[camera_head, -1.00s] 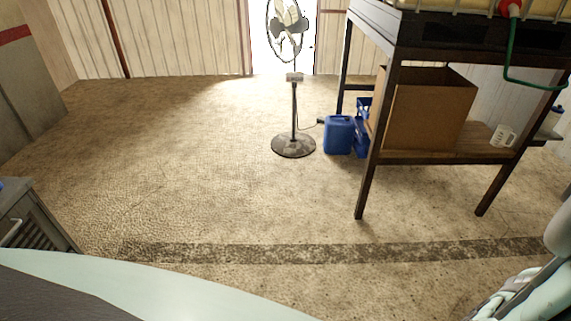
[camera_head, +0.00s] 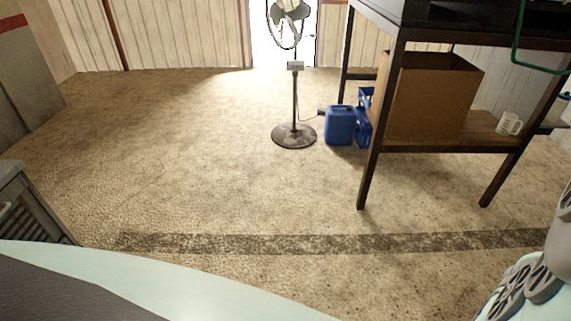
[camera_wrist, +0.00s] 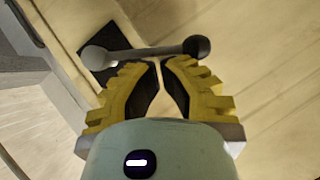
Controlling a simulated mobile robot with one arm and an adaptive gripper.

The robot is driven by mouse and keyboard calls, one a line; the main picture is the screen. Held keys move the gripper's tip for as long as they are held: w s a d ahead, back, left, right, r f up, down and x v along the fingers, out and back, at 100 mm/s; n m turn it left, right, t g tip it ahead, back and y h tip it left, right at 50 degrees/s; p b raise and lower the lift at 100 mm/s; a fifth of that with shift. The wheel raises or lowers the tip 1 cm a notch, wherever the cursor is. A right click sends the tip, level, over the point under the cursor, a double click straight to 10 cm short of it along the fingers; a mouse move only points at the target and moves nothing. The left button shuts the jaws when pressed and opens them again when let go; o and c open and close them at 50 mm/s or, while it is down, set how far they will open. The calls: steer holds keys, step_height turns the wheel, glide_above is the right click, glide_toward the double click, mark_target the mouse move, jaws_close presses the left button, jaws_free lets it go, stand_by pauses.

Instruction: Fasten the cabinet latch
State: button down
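In the wrist view, a grey latch bar (camera_wrist: 145,52) lies nearly level just beyond my fingertips. It has a pale round end at the left and a dark round knob (camera_wrist: 197,47) at the right. A black plate (camera_wrist: 105,72) sits behind its left end, on a pale panel edge. My gripper (camera_wrist: 161,63) has yellow ribbed fingers with dark pads. Its tips are nearly together just below the bar, with a thin gap and nothing between them. I cannot tell whether they touch the bar. The head view shows neither the latch nor my gripper.
In the head view, a fan (camera_head: 294,100) stands mid-floor beside a blue canister (camera_head: 339,126). A dark rack (camera_head: 369,170) at right holds a cardboard box (camera_head: 425,100) and a white mug (camera_head: 509,123). A grey cabinet (camera_head: 35,205) is at the left edge. The middle floor is open.

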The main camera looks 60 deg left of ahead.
steer(key=f+n+h+b, duration=0.1)
steer(key=b, duration=0.1)
steer(key=s+d+f+n+h+b, duration=0.1)
steer(key=n+b, duration=0.1)
steer(key=b, duration=0.1)
steer(key=shift+f, duration=0.2)
steer(key=shift+s+d+n+h+b, duration=0.25)
steer(key=shift+d+n+h+b, duration=0.25)
steer(key=shift+n+h+b, duration=0.3)
steer(key=shift+d, duration=0.1)
